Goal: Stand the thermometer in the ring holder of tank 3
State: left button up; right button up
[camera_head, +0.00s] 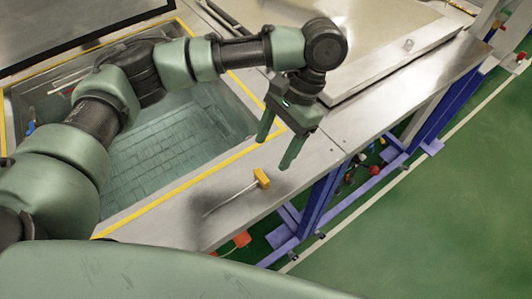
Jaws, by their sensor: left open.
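The thermometer, a thin metal rod with a yellow-orange head (262,178), lies on the steel ledge beside the open tank. Its rod points toward the lower left. My left gripper (273,154) is open and empty, its two green fingers pointing down just above and behind the yellow head. The fingers look apart from the thermometer. I cannot make out a ring holder or a tank number. My right gripper is not in view.
An open tank (255,141) with a yellow-edged rim and a tiled bottom lies left of the ledge. A flat metal cover (385,45) lies at the upper right. Blue frame legs (318,207) stand below the ledge; green floor (440,200) is clear to the right.

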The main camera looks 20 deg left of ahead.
aim_at(260, 176)
pick_arm(q)
jog(key=shift+a+f, duration=0.1)
jog(key=shift+f, duration=0.2)
jog(key=s+f, duration=0.1)
jog(key=s+p, duration=0.1)
jog(key=s+a+f, duration=0.1)
jog(key=shift+s+f+p, duration=0.3)
jog(key=shift+p, duration=0.1)
jog(key=f, duration=0.2)
jog(key=shift+a+f, duration=0.3)
jog(key=shift+a, duration=0.05)
jog(key=shift+s+f, duration=0.2)
jog(key=shift+f, duration=0.15)
jog(key=c, duration=1.5)
jog(key=shift+o, duration=0.2)
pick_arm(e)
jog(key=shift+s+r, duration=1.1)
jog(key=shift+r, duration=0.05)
pick_arm(q)
jog(key=shift+r, duration=0.1)
